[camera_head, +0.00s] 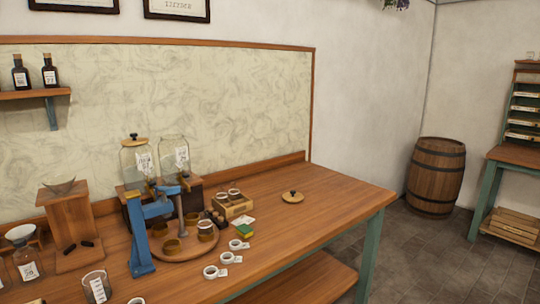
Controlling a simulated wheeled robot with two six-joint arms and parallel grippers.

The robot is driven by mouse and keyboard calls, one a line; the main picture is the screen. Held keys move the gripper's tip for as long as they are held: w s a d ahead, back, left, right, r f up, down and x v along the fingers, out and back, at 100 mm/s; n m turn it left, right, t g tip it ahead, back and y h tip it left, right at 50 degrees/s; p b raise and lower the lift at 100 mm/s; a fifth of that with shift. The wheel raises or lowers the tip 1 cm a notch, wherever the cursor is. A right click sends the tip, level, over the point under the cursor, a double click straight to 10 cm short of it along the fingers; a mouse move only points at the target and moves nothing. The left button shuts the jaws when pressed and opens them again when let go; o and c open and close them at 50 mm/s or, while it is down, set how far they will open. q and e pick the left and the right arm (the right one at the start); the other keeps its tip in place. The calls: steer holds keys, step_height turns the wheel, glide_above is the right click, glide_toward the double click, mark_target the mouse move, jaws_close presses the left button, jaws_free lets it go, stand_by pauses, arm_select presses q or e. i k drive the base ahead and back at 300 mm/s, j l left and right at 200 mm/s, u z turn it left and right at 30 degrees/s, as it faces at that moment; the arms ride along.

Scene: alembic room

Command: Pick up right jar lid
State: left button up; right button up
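A round wooden lid with a dark knob (292,196) lies flat on the bare right part of the wooden table (335,191), knob up. The right glass jar (173,157) stands behind the round board with its mouth uncovered and a white label on its front. The left glass jar (128,160) beside it wears a similar wooden lid (134,141) with a dark knob. Neither my left nor my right gripper is in view.
A blue metal stand (140,238) rises in front of the jars, by a round wooden board (178,254) with brass cups. A small wooden tray (232,208) and several white labelled rolls (210,272) lie left of the loose lid. The table is clear around the lid.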

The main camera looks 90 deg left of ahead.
mark_target(292, 197)
steer(key=u, duration=3.4)
